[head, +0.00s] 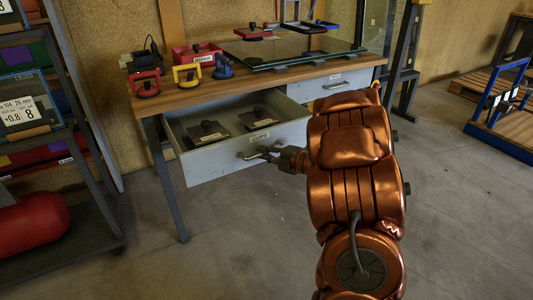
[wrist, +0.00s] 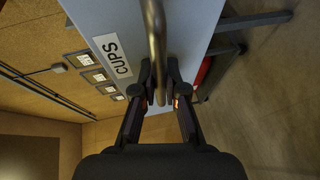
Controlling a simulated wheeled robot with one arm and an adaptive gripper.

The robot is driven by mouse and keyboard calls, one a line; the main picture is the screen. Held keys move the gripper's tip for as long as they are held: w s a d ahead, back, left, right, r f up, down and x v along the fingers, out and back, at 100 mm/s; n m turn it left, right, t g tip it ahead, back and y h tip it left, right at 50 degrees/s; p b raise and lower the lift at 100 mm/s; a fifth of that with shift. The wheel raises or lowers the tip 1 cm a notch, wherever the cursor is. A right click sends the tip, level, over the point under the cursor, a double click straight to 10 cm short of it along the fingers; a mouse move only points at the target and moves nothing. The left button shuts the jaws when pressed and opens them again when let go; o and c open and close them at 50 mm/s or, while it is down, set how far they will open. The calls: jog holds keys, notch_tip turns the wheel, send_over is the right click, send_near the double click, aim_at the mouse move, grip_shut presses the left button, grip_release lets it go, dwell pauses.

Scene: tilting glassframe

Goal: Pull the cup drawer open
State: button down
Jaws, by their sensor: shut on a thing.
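The cup drawer (head: 220,153) stands pulled out from under the left part of the workbench. Its light grey front carries a bar handle (head: 256,154) and a white label, which reads CUPS in the wrist view (wrist: 112,55). Inside lie two dark flat items with knobs, a left one (head: 207,131) and a right one (head: 257,117). My gripper (head: 268,154) is at the handle. In the wrist view my gripper (wrist: 160,88) has its fingers on either side of the handle bar (wrist: 155,35), shut on it.
The workbench (head: 160,99) bears suction lifters and a glass pane (head: 290,48). A second drawer (head: 330,83) to the right is shut. A shelf rack (head: 75,130) stands at the left. A blue frame cart (head: 498,115) stands at the right. The floor before the bench is clear.

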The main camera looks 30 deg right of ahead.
jog(key=shift+s+a+f, duration=0.1)
jog(key=c, duration=1.5)
grip_release()
jog(key=shift+d, duration=0.25)
jog(key=shift+s, duration=0.1)
jog(key=shift+v, duration=6)
